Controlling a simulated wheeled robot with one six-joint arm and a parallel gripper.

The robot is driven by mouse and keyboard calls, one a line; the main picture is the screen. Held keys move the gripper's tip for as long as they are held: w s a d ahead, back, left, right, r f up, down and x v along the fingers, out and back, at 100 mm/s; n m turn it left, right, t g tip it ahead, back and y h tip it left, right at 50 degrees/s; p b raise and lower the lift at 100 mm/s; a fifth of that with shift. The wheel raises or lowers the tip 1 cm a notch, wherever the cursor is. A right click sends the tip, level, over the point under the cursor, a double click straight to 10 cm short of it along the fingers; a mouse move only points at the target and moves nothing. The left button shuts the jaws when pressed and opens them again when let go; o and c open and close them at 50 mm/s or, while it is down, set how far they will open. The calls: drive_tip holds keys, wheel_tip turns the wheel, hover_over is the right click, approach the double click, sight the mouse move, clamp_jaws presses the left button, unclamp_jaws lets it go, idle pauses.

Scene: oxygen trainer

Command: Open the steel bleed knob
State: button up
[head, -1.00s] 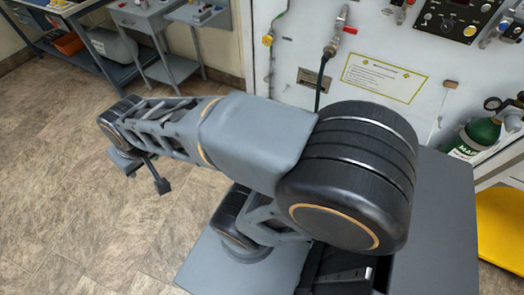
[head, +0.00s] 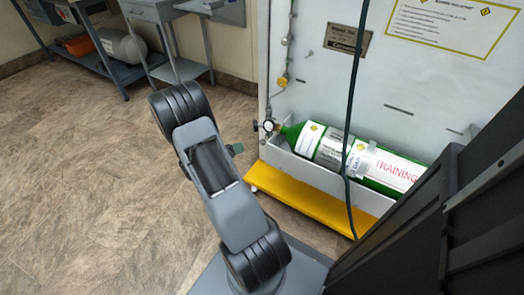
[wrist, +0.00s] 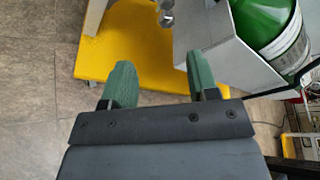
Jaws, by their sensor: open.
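A small steel-coloured knob-like piece (wrist: 167,17) shows at the top of the wrist view, above the yellow base; it looks like the bleed knob, but it is small and partly cut off. I cannot clearly pick it out in the head view. My gripper (wrist: 162,80) is open and empty, its two green fingers apart and pointing towards that piece without touching it. In the head view only a green fingertip (head: 236,149) shows beside my arm, left of the trainer.
A green cylinder (head: 303,140) lies in a grey tray on the trainer, a gauge (head: 268,126) at its left end. A yellow base (head: 310,197) juts out below. A dark hose (head: 349,150) hangs in front. The floor at left is clear.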

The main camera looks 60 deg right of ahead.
sight(261, 142)
drive_tip(key=shift+m+g, duration=0.4)
drive_tip(key=b+x, duration=0.1)
drive_tip(key=x, duration=0.3)
drive_tip(key=b+x, duration=0.1)
drive_tip(key=x, duration=0.3)
drive_tip(key=b+x, duration=0.1)
drive_tip(key=x, duration=0.3)
drive_tip(key=shift+s+f, duration=0.45)
drive_tip(key=shift+b+x, duration=0.3)
drive_tip(key=shift+x, duration=0.6)
drive_tip(key=shift+r, duration=0.1)
drive_tip(key=c, duration=0.9)
